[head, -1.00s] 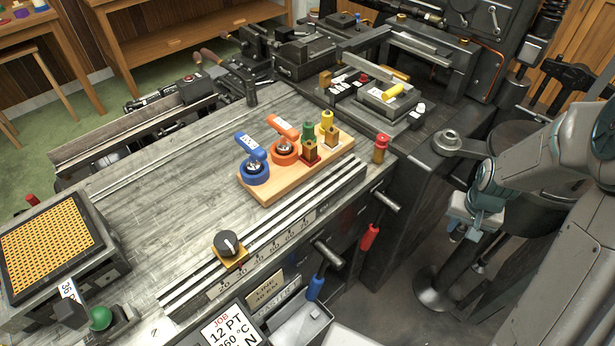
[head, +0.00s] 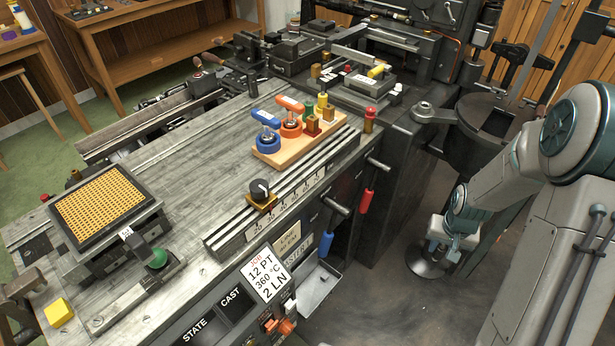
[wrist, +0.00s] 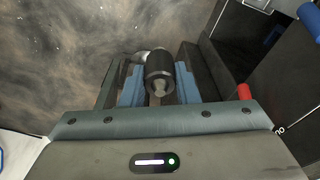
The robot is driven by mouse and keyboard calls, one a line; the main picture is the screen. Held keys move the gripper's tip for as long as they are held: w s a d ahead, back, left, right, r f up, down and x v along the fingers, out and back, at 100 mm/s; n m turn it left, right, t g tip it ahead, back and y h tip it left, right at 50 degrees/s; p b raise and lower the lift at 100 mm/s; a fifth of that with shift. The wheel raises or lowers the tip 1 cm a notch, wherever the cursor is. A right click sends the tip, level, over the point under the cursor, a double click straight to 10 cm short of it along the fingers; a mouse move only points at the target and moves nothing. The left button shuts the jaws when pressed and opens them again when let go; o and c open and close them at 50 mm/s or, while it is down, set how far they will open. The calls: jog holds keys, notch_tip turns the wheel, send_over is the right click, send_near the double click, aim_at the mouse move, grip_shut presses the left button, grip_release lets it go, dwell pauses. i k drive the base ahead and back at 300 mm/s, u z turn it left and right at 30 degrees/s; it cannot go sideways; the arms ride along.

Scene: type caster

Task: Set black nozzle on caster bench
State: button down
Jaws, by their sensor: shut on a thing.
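The black nozzle (wrist: 160,66), a dark cylinder with a paler tip, sits between the blue fingers of my gripper (wrist: 160,85) in the wrist view. My gripper is shut on it. In the head view my gripper (head: 440,232) hangs low over the floor, right of the caster bench and apart from it; the nozzle cannot be made out there. The caster bench (head: 185,165) is a worn grey top with a wide bare area in its middle.
A wooden tray (head: 285,158) with blue and orange ring-handled pieces and several small blocks stands on the bench. A black knob (head: 260,190) sits on the scale rail. A box with a yellow grid (head: 137,243) and a yellow block (head: 58,312) occupy the left end. A black pot (head: 495,125) stands behind my arm.

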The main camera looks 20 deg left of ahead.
aim_at(229, 183)
jog(key=k, duration=0.25)
jog(key=z, duration=1.7)
jog(key=i, duration=1.55)
jog(key=u, duration=4.05)
jog(key=i, duration=0.55)
